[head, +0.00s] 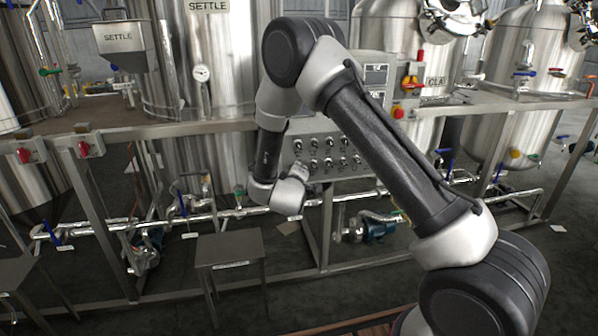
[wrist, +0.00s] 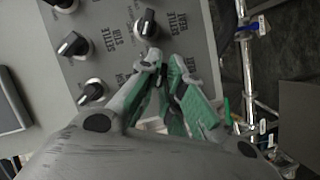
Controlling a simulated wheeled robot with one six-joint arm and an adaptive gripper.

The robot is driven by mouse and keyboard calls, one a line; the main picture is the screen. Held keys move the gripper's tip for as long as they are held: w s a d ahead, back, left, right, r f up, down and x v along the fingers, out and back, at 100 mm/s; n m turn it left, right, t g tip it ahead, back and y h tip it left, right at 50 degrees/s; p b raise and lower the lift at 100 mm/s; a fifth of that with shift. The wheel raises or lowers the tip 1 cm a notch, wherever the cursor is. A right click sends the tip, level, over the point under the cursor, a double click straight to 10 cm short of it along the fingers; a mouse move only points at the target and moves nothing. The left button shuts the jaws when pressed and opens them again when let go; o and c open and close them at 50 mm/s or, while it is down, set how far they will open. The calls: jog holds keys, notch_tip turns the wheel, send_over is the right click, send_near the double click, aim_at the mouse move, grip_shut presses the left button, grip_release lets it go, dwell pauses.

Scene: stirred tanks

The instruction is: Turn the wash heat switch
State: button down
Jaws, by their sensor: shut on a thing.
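The grey control panel (head: 345,143) carries rows of black switches in the head view. It also fills the upper left of the wrist view (wrist: 110,12). There I see the settle heat switch (wrist: 147,24), the settle stir switch (wrist: 72,45) and another switch (wrist: 91,92) below it. My gripper (wrist: 163,68), with green pads, is at the panel, its fingertips close together below the settle heat switch. It is shut on the wash heat switch, which the fingers hide; its label is not readable.
Pipes (wrist: 245,50) and the floor lie right of the panel in the wrist view. In the head view a small metal table (head: 229,247) stands front left. A steel frame with red-handled switches (head: 88,146) and tanks (head: 205,60) surround the panel.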

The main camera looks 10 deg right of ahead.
jog(key=shift+a, duration=0.1)
dwell(0.3)
jog(key=c, duration=1.6)
grip_release()
jog(key=shift+o, duration=0.2)
jog(key=shift+s, duration=0.1)
jog(key=v, duration=1.1)
jog(key=shift+s, duration=0.4)
jog(key=shift+a, duration=0.1)
